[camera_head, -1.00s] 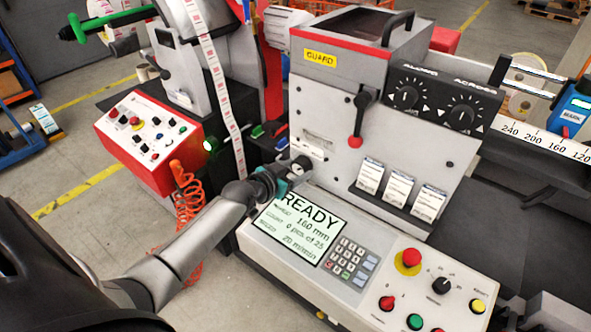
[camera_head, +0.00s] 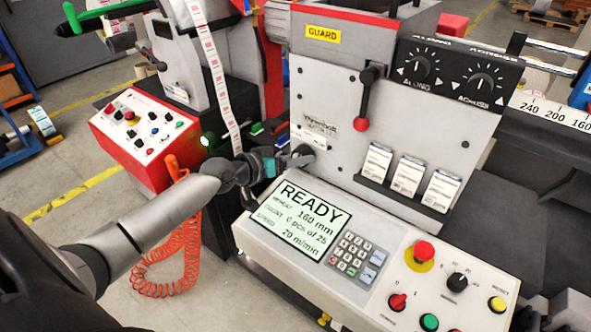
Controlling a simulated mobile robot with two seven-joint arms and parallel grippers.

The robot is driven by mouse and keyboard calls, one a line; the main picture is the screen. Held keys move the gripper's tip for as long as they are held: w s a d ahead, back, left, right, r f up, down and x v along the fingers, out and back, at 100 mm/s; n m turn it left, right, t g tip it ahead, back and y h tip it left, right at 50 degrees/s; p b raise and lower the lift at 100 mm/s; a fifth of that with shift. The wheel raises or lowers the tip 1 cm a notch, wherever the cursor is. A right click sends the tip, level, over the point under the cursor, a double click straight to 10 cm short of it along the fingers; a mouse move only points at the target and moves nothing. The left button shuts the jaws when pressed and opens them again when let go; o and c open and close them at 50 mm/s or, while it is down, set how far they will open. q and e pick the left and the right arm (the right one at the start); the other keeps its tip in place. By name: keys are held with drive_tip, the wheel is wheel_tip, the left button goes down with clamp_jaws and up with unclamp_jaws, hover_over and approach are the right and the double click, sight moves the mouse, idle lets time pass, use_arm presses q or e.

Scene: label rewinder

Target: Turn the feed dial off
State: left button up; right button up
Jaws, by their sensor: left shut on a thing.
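My right gripper is not in view.
The READY screen (camera_head: 301,219) and keypad (camera_head: 353,255) lie just below the gripper. A lever with a red ball (camera_head: 361,124) and label cards (camera_head: 408,174) stand to the right. A red control box (camera_head: 145,140) and coiled orange hose (camera_head: 170,268) are at left.

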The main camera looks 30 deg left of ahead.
use_arm(q)
drive_tip(key=shift+n+h+b, duration=0.4)
drive_tip(key=shift+n+b, duration=0.2)
drive_tip(key=shift+b, duration=0.7)
drive_tip(key=o, duration=1.4)
drive_tip(key=shift+s+a, duration=0.1)
drive_tip(key=shift+v, duration=7.5)
drive_tip(key=shift+f, duration=0.15)
